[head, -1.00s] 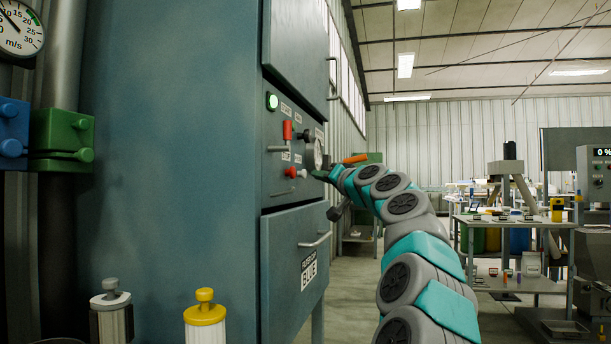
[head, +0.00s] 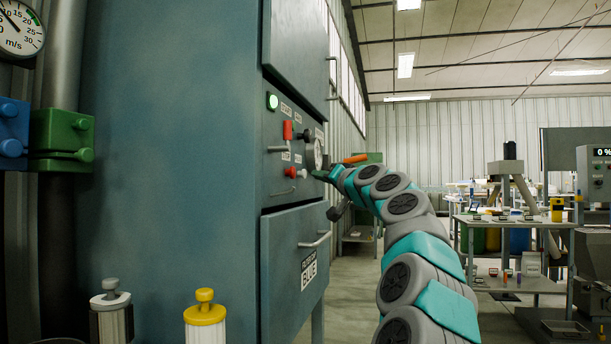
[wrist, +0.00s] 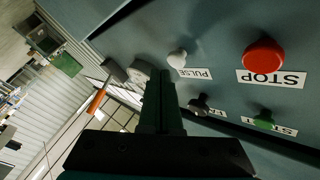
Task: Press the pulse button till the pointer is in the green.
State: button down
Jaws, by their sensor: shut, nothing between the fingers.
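The pulse button is a small white knob (wrist: 177,58) above an upside-down PULSE label (wrist: 195,73) in the wrist view. In the head view it is a pale knob (head: 302,173) on the cabinet's side panel. My gripper (wrist: 160,74) is shut and empty, its dark fingertips close beside the pulse button; I cannot tell whether they touch. In the head view my gripper (head: 322,174) is at the panel, just right of the button. The panel's round dial (head: 317,153) is seen nearly edge-on, so its pointer and green zone cannot be read.
A red STOP button (wrist: 264,57) and a green START button (wrist: 262,120) are close to the pulse button. An orange-handled lever (head: 355,159) sticks out beyond the dial. A wind gauge (head: 20,28) hangs far left.

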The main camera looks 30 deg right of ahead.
jog(key=shift+w+a, duration=0.1)
jog(key=shift+w+a, duration=0.2)
jog(key=shift+w, duration=0.05)
jog(key=shift+w+a, duration=0.4)
jog(key=shift+w, duration=0.1)
dwell(1.3)
jog(key=shift+s+d, duration=0.65)
jog(key=shift+s, duration=0.15)
jog(key=shift+s+d+b, duration=0.3)
jog(key=shift+s+d, duration=1.35)
jog(key=shift+s, duration=0.25)
